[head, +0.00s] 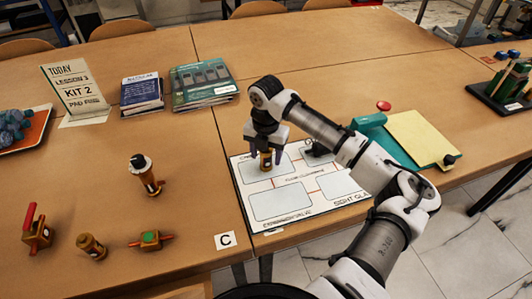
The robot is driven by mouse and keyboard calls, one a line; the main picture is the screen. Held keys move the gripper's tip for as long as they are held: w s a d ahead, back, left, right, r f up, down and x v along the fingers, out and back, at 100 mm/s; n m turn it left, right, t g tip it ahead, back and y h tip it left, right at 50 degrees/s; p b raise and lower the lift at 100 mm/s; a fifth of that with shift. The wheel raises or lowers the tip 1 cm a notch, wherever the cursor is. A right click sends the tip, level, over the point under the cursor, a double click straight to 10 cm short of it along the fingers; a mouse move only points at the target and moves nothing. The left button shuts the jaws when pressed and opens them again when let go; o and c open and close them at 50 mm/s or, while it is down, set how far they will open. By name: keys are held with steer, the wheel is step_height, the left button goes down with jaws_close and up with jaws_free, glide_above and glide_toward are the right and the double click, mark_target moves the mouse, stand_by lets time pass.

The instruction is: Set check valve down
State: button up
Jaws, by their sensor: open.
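The check valve, a small brass piece (266,162), stands on the white board (240,198) inside its upper left outlined box. My gripper (266,152) points down over this piece, with its two dark fingers open on either side of it. Whether a finger touches the piece cannot be told. The label above that box is partly hidden. A dark part (318,149) shows at the upper right box, partly hidden by my arm. The two lower boxes are bare where they show.
Left of the board stand a black-topped brass part (145,175), a red-handled valve (38,234), a brass fitting (91,246) and a green-and-red part (150,239).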

steer(key=shift+r, duration=0.1)
step_height(320, 180, up, 12)
steer(key=shift+r+b, duration=0.1)
steer(key=shift+b, duration=0.8)
